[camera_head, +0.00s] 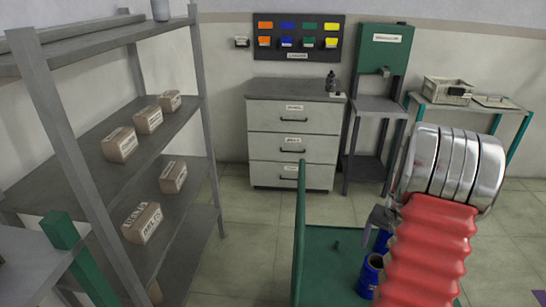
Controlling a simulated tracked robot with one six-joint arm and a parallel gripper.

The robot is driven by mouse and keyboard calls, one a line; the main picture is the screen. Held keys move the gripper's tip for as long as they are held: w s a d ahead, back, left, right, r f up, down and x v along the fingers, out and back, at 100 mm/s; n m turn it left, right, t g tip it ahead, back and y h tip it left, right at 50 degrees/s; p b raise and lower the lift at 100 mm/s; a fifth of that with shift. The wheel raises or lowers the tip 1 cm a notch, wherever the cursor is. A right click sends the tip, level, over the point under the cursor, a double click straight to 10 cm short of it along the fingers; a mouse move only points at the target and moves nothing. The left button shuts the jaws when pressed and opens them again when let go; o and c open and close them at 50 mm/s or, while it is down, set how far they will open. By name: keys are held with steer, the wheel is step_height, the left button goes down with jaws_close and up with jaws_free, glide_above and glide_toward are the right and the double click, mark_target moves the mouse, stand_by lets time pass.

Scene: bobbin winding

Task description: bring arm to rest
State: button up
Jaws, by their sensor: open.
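My arm rises at the lower right of the head view, with a red ribbed sleeve (428,255) and a thick banded silver joint (455,165) above it. A small grey piece that looks like my gripper (378,220) shows just left of the sleeve, pointing down. It is partly hidden by the sleeve. I see nothing held in it, and its jaws appear open. A blue bobbin-like cylinder (370,275) stands below it on a green deck (335,265). Another blue piece (383,240) shows behind, partly covered.
A grey shelf rack (130,235) with several labelled boxes stands on the left. A drawer cabinet (293,143), a green-backed stand (384,50) and a side table with a crate (448,90) line the back wall. Open floor (248,207) lies before the cabinet.

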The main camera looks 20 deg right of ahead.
steer(key=s+a+r+n+t, duration=0.2)
steer(key=a+r+n, duration=0.2)
steer(key=a+r, duration=0.4)
steer(key=s+a+r+n+t, duration=0.1)
steer(key=a+r+n, duration=0.3)
steer(key=a, duration=1.6)
steer(key=s+a+r+n+t, duration=0.2)
steer(key=s+a+r+n, duration=0.2)
steer(key=a+r, duration=0.8)
steer(key=a, duration=0.2)
steer(key=shift+a+t, duration=0.3)
steer(key=shift+c, duration=0.2)
